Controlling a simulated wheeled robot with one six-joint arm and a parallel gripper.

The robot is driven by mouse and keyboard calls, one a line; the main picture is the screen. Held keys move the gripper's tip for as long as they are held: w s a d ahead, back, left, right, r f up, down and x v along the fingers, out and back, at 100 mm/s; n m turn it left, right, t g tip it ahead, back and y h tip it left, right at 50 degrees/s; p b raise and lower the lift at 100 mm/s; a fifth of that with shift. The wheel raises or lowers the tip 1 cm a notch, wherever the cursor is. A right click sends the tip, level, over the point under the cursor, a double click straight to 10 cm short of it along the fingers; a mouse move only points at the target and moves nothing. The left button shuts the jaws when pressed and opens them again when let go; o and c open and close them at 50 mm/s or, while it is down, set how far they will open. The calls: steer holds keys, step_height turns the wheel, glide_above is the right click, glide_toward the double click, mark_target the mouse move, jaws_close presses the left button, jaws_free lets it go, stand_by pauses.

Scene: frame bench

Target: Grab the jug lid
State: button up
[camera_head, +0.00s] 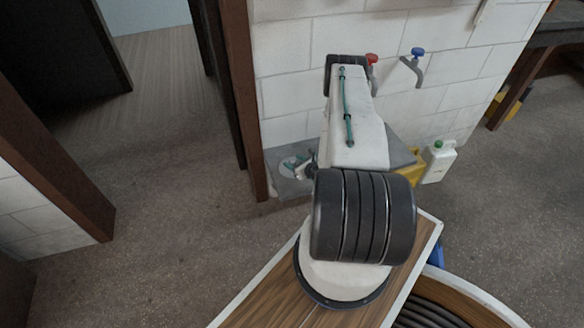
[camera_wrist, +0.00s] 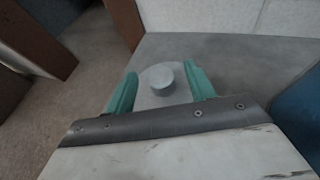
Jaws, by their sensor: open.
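A pale grey round lid (camera_wrist: 153,98) with a raised round knob (camera_wrist: 162,76) lies on a grey surface, and I take it to be the jug lid. My gripper (camera_wrist: 159,69) is open, with one teal finger on each side of the knob. I see a gap on both sides; I cannot tell how high the fingertips are above the lid. In the head view my gripper (camera_head: 299,163) is small, over the left end of the grey surface, and largely hides the lid. The lid's near side is hidden by my gripper body in the wrist view.
The grey surface (camera_wrist: 220,58) stands against a white block wall (camera_head: 290,65). Red (camera_head: 371,60) and blue (camera_head: 418,53) taps stick out above. A yellow container (camera_head: 408,170) and a white canister with a green cap (camera_head: 437,163) stand right. Open floor lies left.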

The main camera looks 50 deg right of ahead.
steer(key=c, duration=1.1)
steer(key=shift+r, duration=0.1)
steer(key=shift+c, duration=0.2)
